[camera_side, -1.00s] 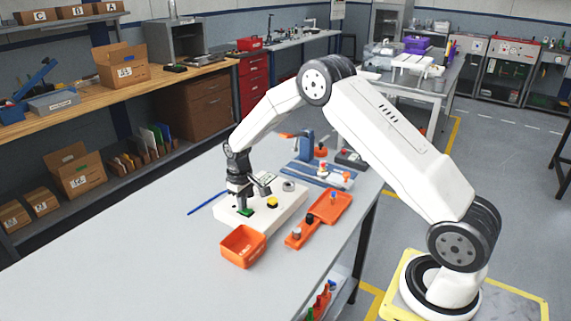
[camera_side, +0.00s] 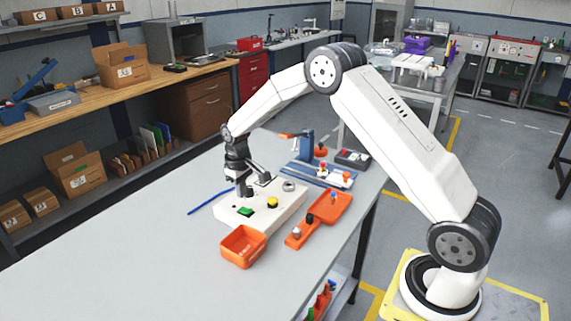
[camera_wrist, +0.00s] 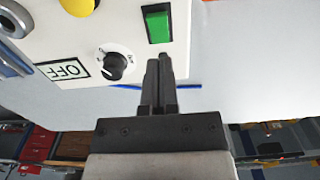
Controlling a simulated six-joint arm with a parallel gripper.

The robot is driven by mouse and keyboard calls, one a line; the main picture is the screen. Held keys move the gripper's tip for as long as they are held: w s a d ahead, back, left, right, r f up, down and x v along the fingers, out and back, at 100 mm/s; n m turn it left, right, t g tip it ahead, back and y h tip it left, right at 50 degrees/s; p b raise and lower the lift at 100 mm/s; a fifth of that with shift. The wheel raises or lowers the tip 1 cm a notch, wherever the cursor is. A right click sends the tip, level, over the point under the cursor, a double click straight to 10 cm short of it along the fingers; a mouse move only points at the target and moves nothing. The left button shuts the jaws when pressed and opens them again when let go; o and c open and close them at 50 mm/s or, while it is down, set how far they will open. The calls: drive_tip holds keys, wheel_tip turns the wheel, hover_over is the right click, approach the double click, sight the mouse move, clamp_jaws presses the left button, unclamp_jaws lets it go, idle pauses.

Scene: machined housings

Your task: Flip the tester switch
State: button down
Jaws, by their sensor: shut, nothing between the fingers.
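The tester is a white box (camera_side: 285,213) on the bench, with its top face (camera_wrist: 130,25) in the wrist view. Its green rectangular switch (camera_side: 245,212) also shows in the wrist view (camera_wrist: 157,24). Beside it are a black knob (camera_wrist: 115,66), a sign reading OFF (camera_wrist: 64,68) and a yellow button (camera_side: 272,203). My gripper (camera_wrist: 159,62) has its dark fingers together with nothing between them. In the side view my gripper (camera_side: 247,188) hangs above the tester's back edge, apart from the green switch.
An orange bin (camera_side: 243,246) stands in front of the tester, and an orange tray (camera_side: 330,208) lies to its right. A blue clamp-like fixture (camera_side: 307,146) stands behind. A blue rod (camera_side: 210,201) lies left of the tester. The bench's left front is clear.

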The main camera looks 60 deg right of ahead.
sight(244, 212)
drive_tip(key=shift+r, duration=1.3)
drive_tip(key=s+a+r+t, duration=0.1)
drive_tip(key=s+a, duration=0.3)
drive_tip(key=s, duration=0.8)
drive_tip(key=s+a+r+t, duration=0.1)
drive_tip(key=s+a, duration=0.4)
drive_tip(key=s, duration=0.7)
drive_tip(key=shift+s+r+t, duration=0.15)
drive_tip(key=shift+r+t, duration=0.15)
drive_tip(key=shift+r, duration=0.4)
